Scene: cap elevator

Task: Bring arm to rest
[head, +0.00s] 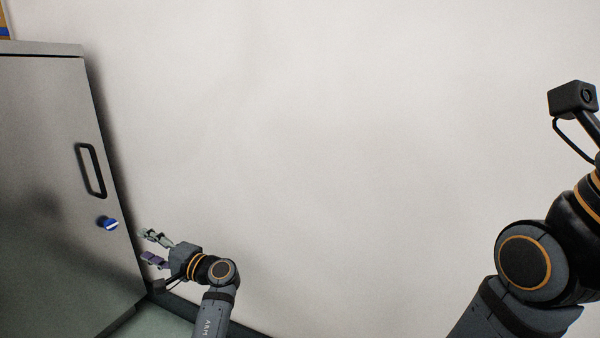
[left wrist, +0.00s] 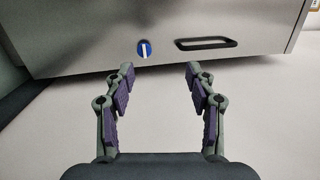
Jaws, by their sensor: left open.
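My left gripper (head: 147,246) is low in the head view, to the right of a grey metal cabinet. Its fingers point left toward the cabinet door. In the left wrist view the gripper (left wrist: 158,82) has its two purple-padded fingers spread apart with nothing between them. My right arm (head: 540,245) fills the lower right of the head view, and its gripper is out of frame.
The grey cabinet (head: 50,160) has a black handle (head: 91,170) and a round blue knob (head: 108,223), which also shows beyond the fingers in the left wrist view (left wrist: 144,49). A plain pale wall (head: 330,140) spans the middle. Space between my arms looks clear.

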